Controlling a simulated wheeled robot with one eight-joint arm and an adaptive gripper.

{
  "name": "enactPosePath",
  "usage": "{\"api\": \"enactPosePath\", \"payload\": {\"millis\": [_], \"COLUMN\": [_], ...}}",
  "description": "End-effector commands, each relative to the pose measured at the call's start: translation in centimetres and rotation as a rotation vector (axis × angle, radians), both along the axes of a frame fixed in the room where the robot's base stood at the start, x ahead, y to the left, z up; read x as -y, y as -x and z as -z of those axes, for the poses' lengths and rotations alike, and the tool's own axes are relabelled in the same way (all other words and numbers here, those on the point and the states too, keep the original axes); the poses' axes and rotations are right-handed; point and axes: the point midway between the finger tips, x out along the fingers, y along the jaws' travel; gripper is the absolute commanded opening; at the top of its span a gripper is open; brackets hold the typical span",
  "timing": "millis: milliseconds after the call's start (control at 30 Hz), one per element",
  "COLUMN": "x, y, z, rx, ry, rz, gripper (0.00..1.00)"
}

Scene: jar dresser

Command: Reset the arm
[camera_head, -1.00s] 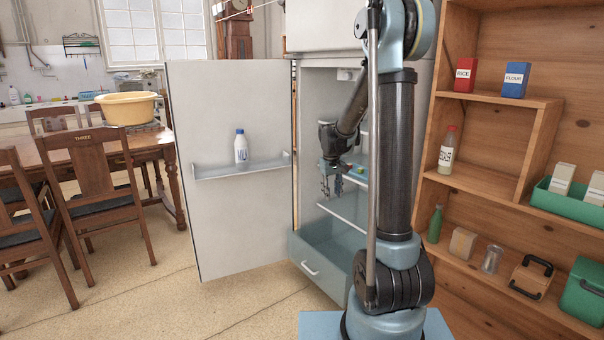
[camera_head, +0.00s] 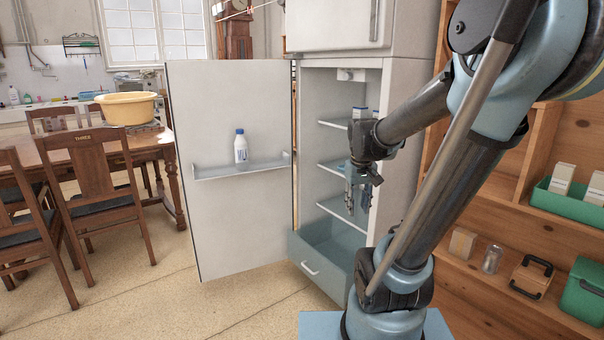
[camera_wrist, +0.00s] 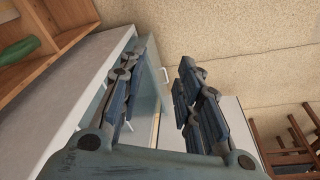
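My gripper (camera_head: 359,187) hangs pointing down at the front of the open fridge, in front of its shelves. In the wrist view my gripper (camera_wrist: 157,75) has its two fingers spread apart with nothing between them, so it is open and empty. My arm reaches from the lower right up and across to the fridge opening, and hides part of the wooden shelf unit and of the fridge's right side.
The fridge door (camera_head: 230,225) stands wide open on the left, with a white bottle (camera_head: 241,146) on its rack. A wooden shelf unit (camera_head: 500,195) stands at the right. A table (camera_head: 160,142) and chairs (camera_head: 95,190) are at the left. The floor before the door is clear.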

Motion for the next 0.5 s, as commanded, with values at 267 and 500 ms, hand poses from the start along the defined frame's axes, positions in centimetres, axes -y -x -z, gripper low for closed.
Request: {"api": "enactPosePath", "payload": {"millis": [267,500], "x": [0.8,1.2], "y": [6.1,10.8], "z": [1.4,3.5], "rx": [0.012,0.021], "ry": [-0.019,-0.037], "rz": [0.05,0.093], "gripper": [0.31,0.31]}}
